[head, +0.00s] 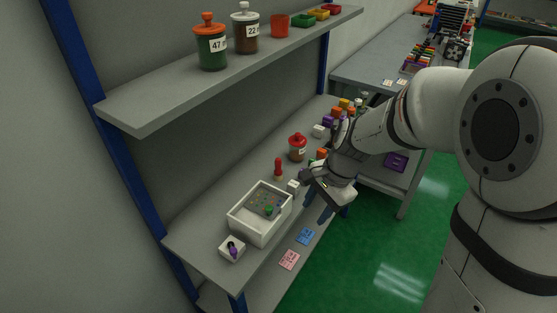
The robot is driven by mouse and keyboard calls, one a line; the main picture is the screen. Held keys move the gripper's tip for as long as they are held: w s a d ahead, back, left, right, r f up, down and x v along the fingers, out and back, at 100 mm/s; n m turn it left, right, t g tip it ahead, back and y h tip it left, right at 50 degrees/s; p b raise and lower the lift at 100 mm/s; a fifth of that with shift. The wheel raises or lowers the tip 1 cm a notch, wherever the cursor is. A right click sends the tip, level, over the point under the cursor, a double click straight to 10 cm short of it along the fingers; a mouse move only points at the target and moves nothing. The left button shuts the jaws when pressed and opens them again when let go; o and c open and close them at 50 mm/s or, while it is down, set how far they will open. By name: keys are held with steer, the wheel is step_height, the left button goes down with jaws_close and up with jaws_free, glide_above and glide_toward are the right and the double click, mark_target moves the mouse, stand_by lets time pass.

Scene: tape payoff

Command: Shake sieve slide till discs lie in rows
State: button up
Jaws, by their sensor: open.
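A white open box (246,224) stands on the lower shelf. Inside it is a grey perforated plate (263,199), which looks like the sieve slide, with small coloured discs on it. A green knob or disc (269,210) shows near its front edge. Whether the discs lie in rows is too small to tell.
A small white block with a purple-black piece (232,248) sits left of the box. A red-handled tool (278,168) and a red-lidded jar (297,147) stand behind it. An upper shelf (150,115) with jars overhangs the back.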

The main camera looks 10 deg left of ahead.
mark_target(270, 207)
steer(key=w+a+r+m+p, duration=0.3)
steer(key=a+r+m+p, duration=0.1)
steer(key=a+p, duration=0.35)
steer(key=shift+m+g+y, duration=0.3)
steer(key=shift+g+y, duration=0.2)
steer(key=x, duration=0.5)
steer(key=a+x, duration=0.1)
steer(key=x, duration=0.2)
steer(key=shift+w, duration=0.15)
steer(key=shift+d+r, duration=0.1)
steer(key=shift+c, duration=0.2)
jaws_close()
